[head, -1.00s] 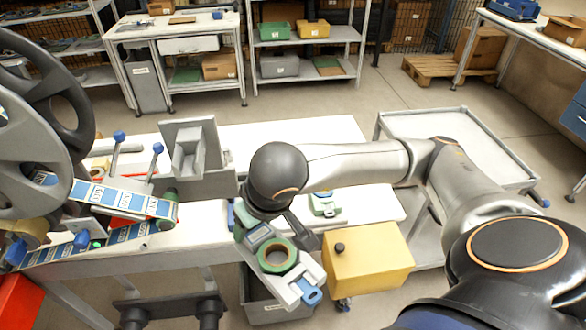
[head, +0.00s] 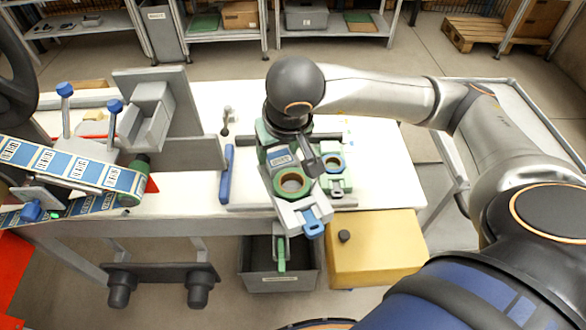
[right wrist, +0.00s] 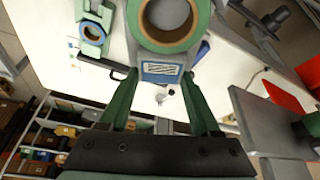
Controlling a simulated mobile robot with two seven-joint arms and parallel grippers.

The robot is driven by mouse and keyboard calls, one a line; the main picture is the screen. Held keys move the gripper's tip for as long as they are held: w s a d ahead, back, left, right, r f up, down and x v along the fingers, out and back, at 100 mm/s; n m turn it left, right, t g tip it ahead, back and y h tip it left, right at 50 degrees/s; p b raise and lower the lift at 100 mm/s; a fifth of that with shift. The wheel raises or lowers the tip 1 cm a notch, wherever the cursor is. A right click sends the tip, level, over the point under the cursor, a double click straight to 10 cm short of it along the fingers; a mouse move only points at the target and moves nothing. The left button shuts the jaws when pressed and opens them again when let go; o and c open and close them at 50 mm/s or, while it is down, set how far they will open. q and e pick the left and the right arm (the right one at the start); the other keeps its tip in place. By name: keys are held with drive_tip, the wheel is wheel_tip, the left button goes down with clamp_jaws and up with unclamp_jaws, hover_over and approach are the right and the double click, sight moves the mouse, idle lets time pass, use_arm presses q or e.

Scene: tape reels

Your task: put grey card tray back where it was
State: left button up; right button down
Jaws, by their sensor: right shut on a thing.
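My right gripper (head: 280,158) is shut on a grey tape dispenser (head: 290,208) with a green-and-tan reel and a blue end piece. I cannot identify a grey card tray for certain. My left gripper is not in view.
A grey bin (head: 253,278) under the table edge has a green piece at it. A yellow box (head: 375,255) stands right of it. A blue bar (head: 226,174) lies on the white table (head: 385,160). A grey machine (head: 150,115) and labelled belt (head: 65,165) are at left.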

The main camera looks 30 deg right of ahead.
drive_tip(key=w+d+f+m+b, duration=0.1)
drive_tip(key=b, duration=0.1)
drive_tip(key=w+f+m+b, duration=0.1)
drive_tip(key=f+b, duration=0.1)
drive_tip(key=w+d+f+m+h+b, duration=0.1)
drive_tip(key=f+b, duration=0.1)
drive_tip(key=b, duration=0.1)
drive_tip(key=shift+w+d, duration=0.3)
drive_tip(key=shift+d, duration=0.05)
drive_tip(key=shift+m, duration=0.6)
drive_tip(key=w+d+f, duration=0.3)
drive_tip(key=w+d+f+b, duration=0.1)
drive_tip(key=w+d+f, duration=0.2)
drive_tip(key=w, duration=0.1)
drive_tip(key=w+d+f+b, duration=0.1)
drive_tip(key=w+d+f, duration=0.1)
drive_tip(key=w+d, duration=0.1)
drive_tip(key=shift+w+d+f, duration=0.1)
drive_tip(key=shift+w+f, duration=0.15)
drive_tip(key=shift+f, duration=0.15)
drive_tip(key=shift+w+d+f+b, duration=0.3)
drive_tip(key=shift+w+d+f, duration=0.15)
drive_tip(key=shift+f, duration=1.8)
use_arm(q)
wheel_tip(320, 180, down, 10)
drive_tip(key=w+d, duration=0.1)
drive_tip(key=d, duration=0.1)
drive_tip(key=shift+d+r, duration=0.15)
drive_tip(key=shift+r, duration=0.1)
